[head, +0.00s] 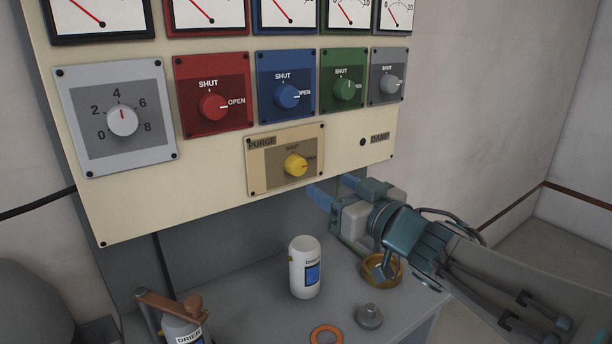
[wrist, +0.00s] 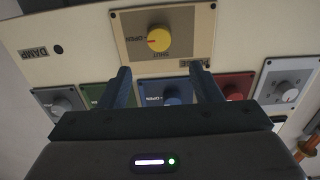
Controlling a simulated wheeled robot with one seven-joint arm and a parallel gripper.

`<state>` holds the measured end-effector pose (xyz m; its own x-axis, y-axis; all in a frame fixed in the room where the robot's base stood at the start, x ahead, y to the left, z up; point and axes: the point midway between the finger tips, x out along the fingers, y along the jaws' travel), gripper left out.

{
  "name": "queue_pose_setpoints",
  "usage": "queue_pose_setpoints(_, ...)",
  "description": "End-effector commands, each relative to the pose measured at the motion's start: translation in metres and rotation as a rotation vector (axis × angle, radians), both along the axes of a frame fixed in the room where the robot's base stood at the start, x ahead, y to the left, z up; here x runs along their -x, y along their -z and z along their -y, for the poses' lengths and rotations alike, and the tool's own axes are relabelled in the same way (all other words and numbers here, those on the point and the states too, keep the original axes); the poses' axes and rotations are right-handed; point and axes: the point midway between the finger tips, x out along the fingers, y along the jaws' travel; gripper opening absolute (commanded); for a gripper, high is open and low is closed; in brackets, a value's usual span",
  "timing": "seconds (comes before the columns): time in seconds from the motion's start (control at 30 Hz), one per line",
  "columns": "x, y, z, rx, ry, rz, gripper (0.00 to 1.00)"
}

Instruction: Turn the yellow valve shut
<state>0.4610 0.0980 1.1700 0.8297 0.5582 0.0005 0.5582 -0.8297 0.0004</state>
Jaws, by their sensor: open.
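The yellow valve (head: 296,165) is a round knob on a tan plate (head: 258,183) marked PURGE, low on the cream panel. Its pointer faces the OPEN side, at the right in the head view. SHUT is printed above it. My gripper (head: 333,188) is open and empty, below and right of the knob, apart from it. In the wrist view, which is upside down, the yellow valve (wrist: 158,39) lies beyond the gap between my two fingertips (wrist: 160,70).
Red (head: 213,107), blue (head: 287,96) and green (head: 347,89) knobs sit above the yellow one, with a grey dial (head: 122,121) at left. Below, a white bottle (head: 305,268), amber dish (head: 381,270) and orange ring (head: 326,336) are on the grey bench (head: 262,318).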

Motion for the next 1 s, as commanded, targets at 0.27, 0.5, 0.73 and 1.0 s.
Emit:
queue_pose_setpoints(0.27,-0.051,0.005,-0.034,0.000,-0.001,-0.001,0.58)
queue_pose_setpoints(0.5,-0.078,0.002,-0.054,-0.001,-0.002,-0.001,0.58)
queue_pose_setpoints(0.73,-0.085,0.001,-0.060,0.000,-0.003,-0.001,0.58)
queue_pose_setpoints(1.0,-0.085,0.000,-0.060,0.001,-0.002,-0.001,0.39)
